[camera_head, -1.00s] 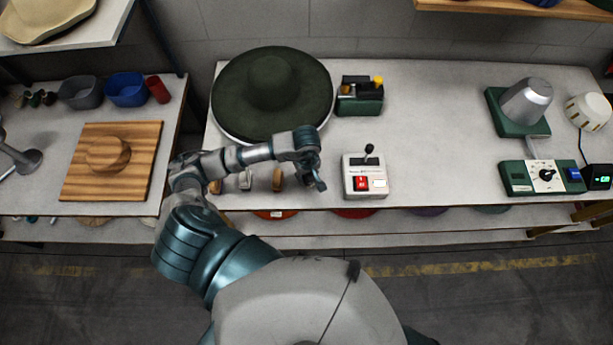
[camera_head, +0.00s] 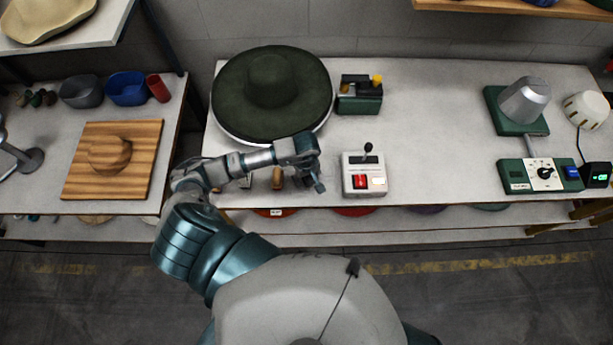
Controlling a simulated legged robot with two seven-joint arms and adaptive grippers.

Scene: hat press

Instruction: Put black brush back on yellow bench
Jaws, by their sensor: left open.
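My left arm reaches over the front of the middle bench (camera_head: 440,120), whose top looks pale grey rather than yellow. My left gripper (camera_head: 312,182) points down, open, near the bench's front edge and left of the grey control box. A small brown-handled tool (camera_head: 277,178) stands or lies just left of the gripper, partly under my forearm. Another small item (camera_head: 245,182) shows further left, mostly hidden by the arm. I cannot clearly make out a black brush; dark shapes by the fingers blend with the gripper. My right gripper is not in view.
A dark green hat (camera_head: 270,85) lies on a round plate behind my forearm. The control box (camera_head: 364,175) with a black lever is close to the gripper's right. A green machine (camera_head: 360,97) stands behind. The bench's right middle is clear; a wooden board (camera_head: 135,180) lies left.

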